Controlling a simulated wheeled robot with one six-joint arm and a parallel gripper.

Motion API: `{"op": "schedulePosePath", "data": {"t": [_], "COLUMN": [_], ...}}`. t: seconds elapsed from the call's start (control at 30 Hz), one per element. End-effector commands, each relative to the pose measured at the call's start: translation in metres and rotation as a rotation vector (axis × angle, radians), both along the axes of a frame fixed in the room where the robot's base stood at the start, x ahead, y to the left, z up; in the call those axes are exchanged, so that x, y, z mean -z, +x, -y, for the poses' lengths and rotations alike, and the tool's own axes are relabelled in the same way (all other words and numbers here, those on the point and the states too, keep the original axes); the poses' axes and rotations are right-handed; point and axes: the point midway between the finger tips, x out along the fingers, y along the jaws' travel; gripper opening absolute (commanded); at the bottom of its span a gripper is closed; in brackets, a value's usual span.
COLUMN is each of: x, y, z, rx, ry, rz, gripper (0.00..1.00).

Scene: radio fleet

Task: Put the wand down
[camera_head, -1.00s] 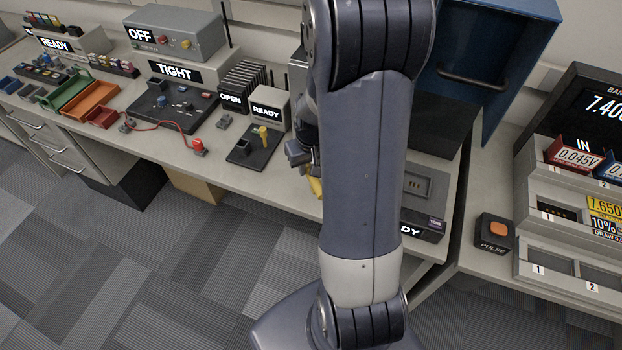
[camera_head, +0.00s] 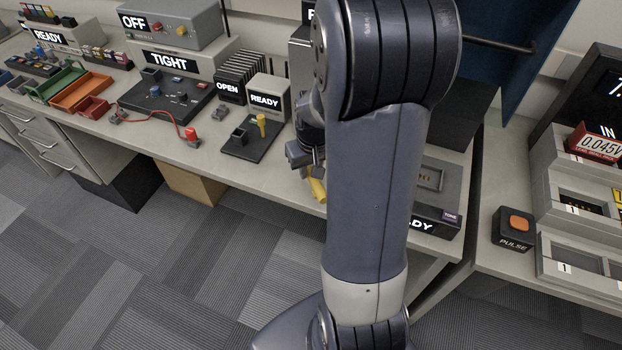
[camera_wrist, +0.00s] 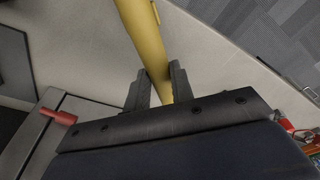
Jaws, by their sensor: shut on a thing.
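The wand is a yellow rod (camera_head: 318,190) that shows just left of my arm, near the front edge of the bench. In the wrist view the yellow wand (camera_wrist: 147,40) runs from the top edge down between the two fingers. My gripper (camera_wrist: 155,88) is shut on it. In the head view my gripper (camera_head: 308,160) is partly hidden behind my arm. I cannot tell whether the wand touches the bench. A small black stand (camera_head: 250,141) with a yellow upright piece (camera_head: 262,125) sits to the left of my gripper, below the READY box (camera_head: 267,97).
A red-handled cable (camera_head: 192,135) lies by the black panel (camera_head: 165,98). Orange (camera_head: 82,94) and red trays stand farther left. Right of my arm are a dark unit with a READY-like label (camera_head: 437,222) and a PULSE button box (camera_head: 515,229). Bare bench shows around the stand.

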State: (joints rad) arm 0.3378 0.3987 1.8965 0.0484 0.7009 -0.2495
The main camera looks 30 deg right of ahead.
Motion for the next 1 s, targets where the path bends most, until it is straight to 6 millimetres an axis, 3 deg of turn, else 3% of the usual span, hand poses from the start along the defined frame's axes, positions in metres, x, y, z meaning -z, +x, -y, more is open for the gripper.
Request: {"op": "schedulePosePath", "data": {"t": [0.33, 0.77, 0.8, 1.0], "x": [0.04, 0.048, 0.046, 0.046], "y": [0.0, 0.0, 0.0, 0.0], "z": [0.0, 0.0, 0.0, 0.0], "rx": [-0.001, 0.0, 0.0, 0.0], "ry": [0.0, 0.0, 0.0, 0.0], "rz": [-0.001, 0.001, 0.001, 0.001], "gripper": [0.0, 0.0, 0.26, 0.42]}}
